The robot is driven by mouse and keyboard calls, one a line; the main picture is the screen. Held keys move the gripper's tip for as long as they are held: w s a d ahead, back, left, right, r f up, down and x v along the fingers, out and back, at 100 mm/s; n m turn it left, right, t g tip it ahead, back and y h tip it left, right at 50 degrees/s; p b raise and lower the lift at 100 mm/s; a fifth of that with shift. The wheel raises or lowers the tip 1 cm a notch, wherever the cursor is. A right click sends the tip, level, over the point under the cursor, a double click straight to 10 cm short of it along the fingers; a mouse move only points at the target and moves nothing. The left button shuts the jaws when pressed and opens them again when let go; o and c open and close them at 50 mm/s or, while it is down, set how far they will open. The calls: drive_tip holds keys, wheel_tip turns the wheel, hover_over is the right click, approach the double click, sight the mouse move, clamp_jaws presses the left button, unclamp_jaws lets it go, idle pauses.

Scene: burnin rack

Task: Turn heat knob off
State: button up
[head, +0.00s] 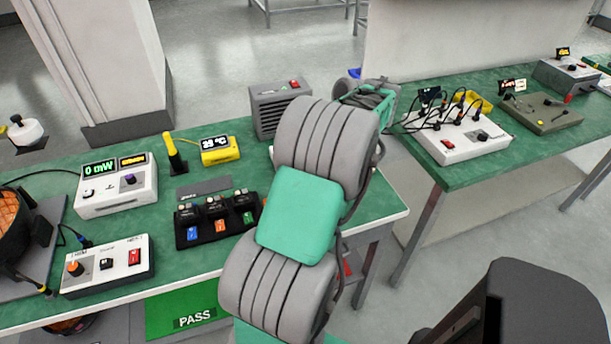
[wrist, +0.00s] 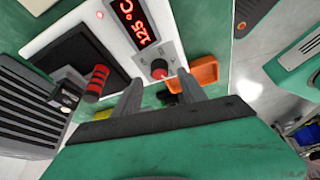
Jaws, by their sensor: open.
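In the wrist view, a white heating unit (wrist: 85,35) has a dark plate and a display (wrist: 133,22) reading 125 °C in red. A small dark knob with a red mark (wrist: 159,69) sits on its panel beside the display. My gripper (wrist: 160,82) is open, its two fingers on either side of the knob in the picture. I cannot tell how far the fingertips are from the panel or whether they touch the knob. In the head view my arm covers this unit and the fingers.
A red-handled tool (wrist: 97,80) and a grey ribbed box (wrist: 30,105) are left of my fingers; an orange tray (wrist: 205,72) is right. In the head view, a grey vented box (head: 275,107) stands behind my arm, and a three-slot black holder (head: 217,220) left of it.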

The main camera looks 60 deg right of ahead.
drive_tip(key=p+v, duration=0.1)
drive_tip(key=v, duration=0.3)
drive_tip(key=shift+s+r, duration=0.15)
drive_tip(key=shift+r, duration=0.2)
